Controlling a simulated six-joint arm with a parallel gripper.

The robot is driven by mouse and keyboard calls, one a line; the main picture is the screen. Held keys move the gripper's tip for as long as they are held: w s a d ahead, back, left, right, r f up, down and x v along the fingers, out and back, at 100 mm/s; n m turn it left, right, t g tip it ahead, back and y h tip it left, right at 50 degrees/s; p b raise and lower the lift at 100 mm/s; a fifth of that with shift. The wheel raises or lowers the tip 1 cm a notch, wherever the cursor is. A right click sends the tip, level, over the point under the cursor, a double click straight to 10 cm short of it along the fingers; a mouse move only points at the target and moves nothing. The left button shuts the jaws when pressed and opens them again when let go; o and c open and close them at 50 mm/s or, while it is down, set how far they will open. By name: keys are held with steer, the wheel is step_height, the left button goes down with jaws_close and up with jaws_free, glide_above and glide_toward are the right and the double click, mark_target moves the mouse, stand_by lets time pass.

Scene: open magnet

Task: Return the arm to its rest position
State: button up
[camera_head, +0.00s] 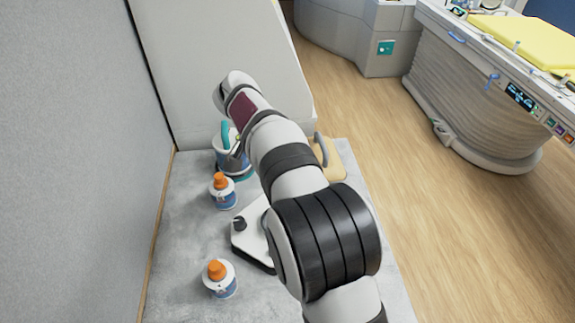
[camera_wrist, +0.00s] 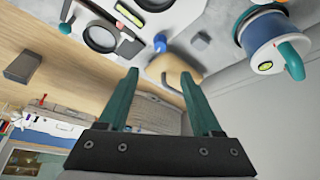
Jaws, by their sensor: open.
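My arm (camera_head: 290,170) reaches over the grey tabletop from the lower right, its far end bent above the table's back part. My gripper (camera_wrist: 158,74) shows in the wrist view with its two teal fingers well apart and nothing between them. In the head view the fingers cannot be clearly made out. A blue and white container with a teal handle (camera_wrist: 275,42) is at the upper right of the wrist view, apart from the fingers. The container also shows in the head view (camera_head: 236,165), partly hidden behind the arm.
Two white bottles with orange caps (camera_head: 222,192) (camera_head: 220,280) stand on the grey tabletop (camera_head: 185,225). A white device (camera_head: 249,237) lies partly under my arm. A tan board (camera_head: 335,165) is at the right edge. A wall is left; the wood floor (camera_head: 440,220) is open.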

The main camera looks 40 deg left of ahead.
stand_by(0.3)
steer(key=s+d+r+m+g, duration=0.1)
steer(key=d+r+g, duration=0.15)
steer(key=d, duration=0.95)
steer(key=d+r+m+g, duration=0.1)
steer(key=d+r, duration=0.2)
steer(key=d, duration=0.8)
steer(key=s+d+m+g, duration=0.1)
steer(key=s+d, duration=1)
steer(key=d, duration=0.2)
steer(key=s+d+f+y, duration=0.1)
steer(key=s+f, duration=0.1)
steer(key=s, duration=0.3)
steer(key=s+d+f+m+y, duration=0.1)
steer(key=s+f, duration=0.1)
steer(key=s, duration=0.3)
steer(key=shift+s+d+f+g, duration=0.3)
steer(key=shift+g, duration=0.05)
